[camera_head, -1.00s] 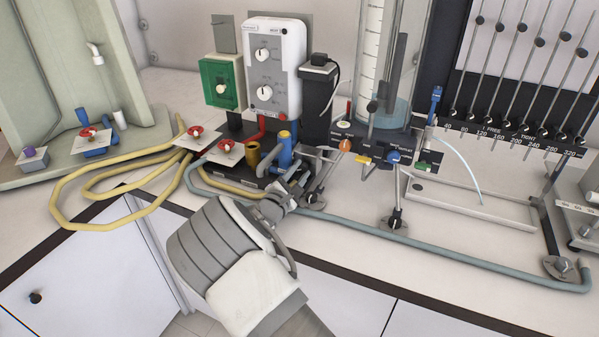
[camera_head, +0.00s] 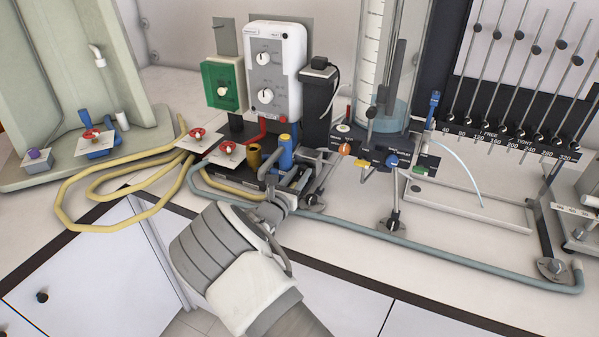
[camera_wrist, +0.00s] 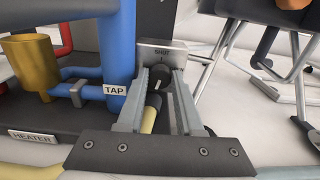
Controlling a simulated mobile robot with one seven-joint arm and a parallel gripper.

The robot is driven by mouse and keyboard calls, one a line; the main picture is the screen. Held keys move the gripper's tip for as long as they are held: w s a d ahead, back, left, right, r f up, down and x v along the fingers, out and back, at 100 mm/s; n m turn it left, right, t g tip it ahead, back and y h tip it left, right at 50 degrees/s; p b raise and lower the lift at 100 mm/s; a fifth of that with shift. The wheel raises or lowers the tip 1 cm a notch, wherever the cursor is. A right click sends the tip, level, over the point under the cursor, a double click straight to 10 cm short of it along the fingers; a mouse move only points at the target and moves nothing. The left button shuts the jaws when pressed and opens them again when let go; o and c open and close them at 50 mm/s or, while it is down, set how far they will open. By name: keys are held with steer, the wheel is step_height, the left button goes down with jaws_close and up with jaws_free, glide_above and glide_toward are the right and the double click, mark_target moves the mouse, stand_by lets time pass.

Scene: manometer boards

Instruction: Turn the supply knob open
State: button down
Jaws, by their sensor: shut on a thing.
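The supply knob (camera_wrist: 160,80) is a small dark round knob with a pale mark, in front of a grey metal plate (camera_wrist: 168,48) in the wrist view. The plate carries a short label that looks like "SHUT". My gripper (camera_wrist: 162,74) has its two grey fingers on either side of the knob, shut on it. The knob itself is hidden there.
A blue pipe labelled TAP (camera_wrist: 118,60) and a brass cup (camera_wrist: 32,62) stand close left of my fingers. Metal stand legs (camera_wrist: 215,70) are close right. A grey-blue hose (camera_head: 420,247) runs along the bench front. Yellow hoses (camera_head: 75,220) loop at left.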

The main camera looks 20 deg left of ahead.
steer(key=shift+n, duration=0.9)
steer(key=c, duration=0.6)
jaws_free()
steer(key=shift+o, duration=0.2)
steer(key=shift+a, duration=0.1)
